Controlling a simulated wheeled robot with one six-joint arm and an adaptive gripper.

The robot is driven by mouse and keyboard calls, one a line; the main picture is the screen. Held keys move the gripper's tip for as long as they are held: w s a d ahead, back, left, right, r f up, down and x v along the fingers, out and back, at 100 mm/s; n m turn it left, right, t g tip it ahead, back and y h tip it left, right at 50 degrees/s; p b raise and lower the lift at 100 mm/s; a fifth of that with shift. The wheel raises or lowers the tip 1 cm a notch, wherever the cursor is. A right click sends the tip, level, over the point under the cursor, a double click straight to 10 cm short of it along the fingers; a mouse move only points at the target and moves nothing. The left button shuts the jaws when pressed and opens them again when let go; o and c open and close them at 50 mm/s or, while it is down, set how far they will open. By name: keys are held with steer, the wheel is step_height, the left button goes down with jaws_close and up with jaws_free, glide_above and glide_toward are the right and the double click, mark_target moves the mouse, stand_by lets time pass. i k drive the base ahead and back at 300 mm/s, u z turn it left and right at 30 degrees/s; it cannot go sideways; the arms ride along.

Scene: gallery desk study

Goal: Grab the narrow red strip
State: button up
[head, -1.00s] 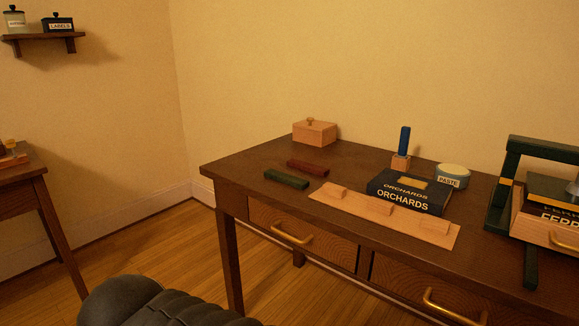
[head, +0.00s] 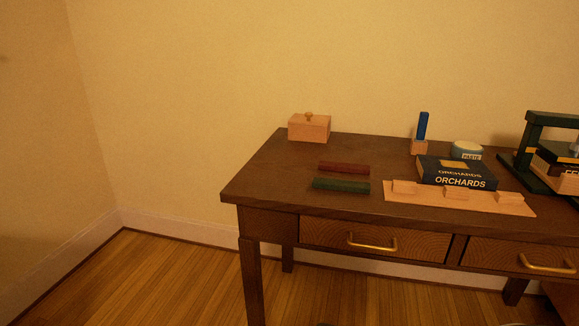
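The narrow red strip (head: 344,168) is dark red and lies flat on the left part of the brown desk (head: 262,190). A dark green strip (head: 341,186) of similar size lies just in front of it, roughly parallel, with a small gap between them. Nothing covers the red strip. My gripper is not in the head view.
A lidded wooden box (head: 309,129) stands behind the strips. To their right are a tan board (head: 430,202) with small blocks, an ORCHARDS book (head: 457,173), a blue upright piece (head: 422,126), a paste jar (head: 467,151) and a dark green frame (head: 532,145). The desk's left end is clear.

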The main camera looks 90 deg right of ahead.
mark_target(356, 168)
steer(key=i, duration=1.15)
steer(key=z, duration=3.5)
